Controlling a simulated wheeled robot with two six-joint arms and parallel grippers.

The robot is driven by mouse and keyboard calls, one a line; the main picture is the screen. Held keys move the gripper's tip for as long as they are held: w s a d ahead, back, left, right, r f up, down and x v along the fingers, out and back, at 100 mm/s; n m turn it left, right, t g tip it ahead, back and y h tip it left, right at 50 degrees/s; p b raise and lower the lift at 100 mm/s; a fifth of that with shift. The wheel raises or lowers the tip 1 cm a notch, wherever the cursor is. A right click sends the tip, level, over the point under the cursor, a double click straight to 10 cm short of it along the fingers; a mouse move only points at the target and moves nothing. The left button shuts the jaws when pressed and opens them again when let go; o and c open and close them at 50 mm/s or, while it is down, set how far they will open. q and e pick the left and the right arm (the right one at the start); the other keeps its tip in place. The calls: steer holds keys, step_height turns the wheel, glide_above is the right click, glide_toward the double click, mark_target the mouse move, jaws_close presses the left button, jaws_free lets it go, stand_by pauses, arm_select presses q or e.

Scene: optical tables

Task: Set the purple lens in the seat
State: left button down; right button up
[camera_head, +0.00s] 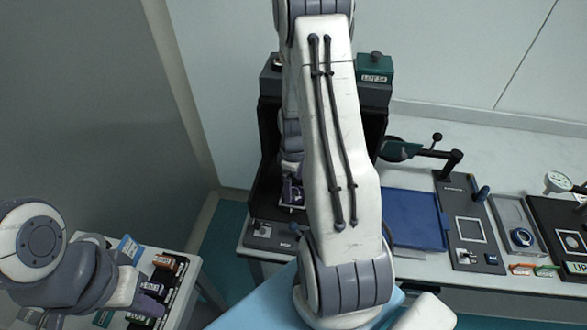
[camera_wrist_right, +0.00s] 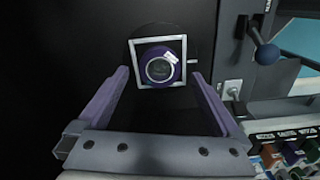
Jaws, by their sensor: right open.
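The purple lens (camera_wrist_right: 177,74) shows in the right wrist view as a purple block with a round ring and a small white label. It sits inside a white square frame, the seat (camera_wrist_right: 132,62), against a dark wall, and looks upright. My right gripper (camera_wrist_right: 160,73) is open, its two purple fingers on either side of the lens with visible gaps. Whether the fingertips reach the frame's depth is unclear. In the head view my right arm reaches into a black housing (camera_head: 267,165) and hides most of it.
Small labelled boxes (camera_head: 165,275) stand on the left table. A blue tray (camera_head: 414,218), a dark plate with a square window (camera_head: 468,229) and other fixtures fill the right bench. A blue ball-ended lever (camera_wrist_right: 265,53) is right of the seat in the right wrist view.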

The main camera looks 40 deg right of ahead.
mark_target(294, 193)
step_height(294, 193, up, 9)
steer(key=a+r, duration=0.4)
steer(key=a, duration=0.6)
steer(key=s+a+r, duration=0.3)
steer(key=s+a, duration=0.5)
steer(key=a, duration=0.2)
steer(key=s+a+r+n+y, duration=0.1)
steer(key=s+a+r, duration=0.2)
steer(key=s+a, duration=0.5)
steer(key=a, duration=0.3)
steer(key=shift+s+r+b, duration=0.2)
steer(key=shift+r+b, duration=0.1)
steer(key=shift+b, duration=0.1)
steer(key=shift+d, duration=0.1)
